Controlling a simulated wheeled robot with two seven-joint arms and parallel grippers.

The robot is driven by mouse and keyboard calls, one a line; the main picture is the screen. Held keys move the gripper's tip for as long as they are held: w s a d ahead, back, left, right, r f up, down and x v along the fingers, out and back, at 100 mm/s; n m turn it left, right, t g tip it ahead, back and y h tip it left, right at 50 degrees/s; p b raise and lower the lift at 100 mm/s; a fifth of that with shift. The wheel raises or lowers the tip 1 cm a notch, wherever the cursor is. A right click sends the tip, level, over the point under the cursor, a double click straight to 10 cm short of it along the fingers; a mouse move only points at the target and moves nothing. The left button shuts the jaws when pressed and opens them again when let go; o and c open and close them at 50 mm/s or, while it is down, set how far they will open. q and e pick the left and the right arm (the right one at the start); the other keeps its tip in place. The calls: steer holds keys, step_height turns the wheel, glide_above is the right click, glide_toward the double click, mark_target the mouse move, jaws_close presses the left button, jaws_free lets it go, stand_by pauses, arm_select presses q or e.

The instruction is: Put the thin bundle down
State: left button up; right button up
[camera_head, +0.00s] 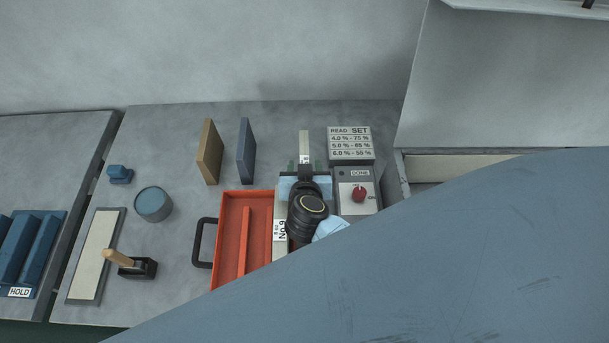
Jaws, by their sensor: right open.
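My right gripper (305,175) is over the narrow station right of the red tray (230,238), at the foot of an upright pale strip (304,146). It is open; its fingertips are largely hidden by its own black wrist. I cannot make out a thin bundle; anything between or below the fingers is hidden. A tan board (209,152) and a dark blue board (246,152) stand upright at the back, apart from the gripper. My left gripper is not in view.
A control box (343,198) with a red knob and a READ SET sign (350,144) stand right of the gripper. A round blue tin (153,204), a pale panel (96,255) and a wooden-handled tool (130,264) lie left. My arm covers the lower right.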

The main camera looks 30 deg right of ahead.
steer(key=shift+x, duration=0.95)
jaws_close()
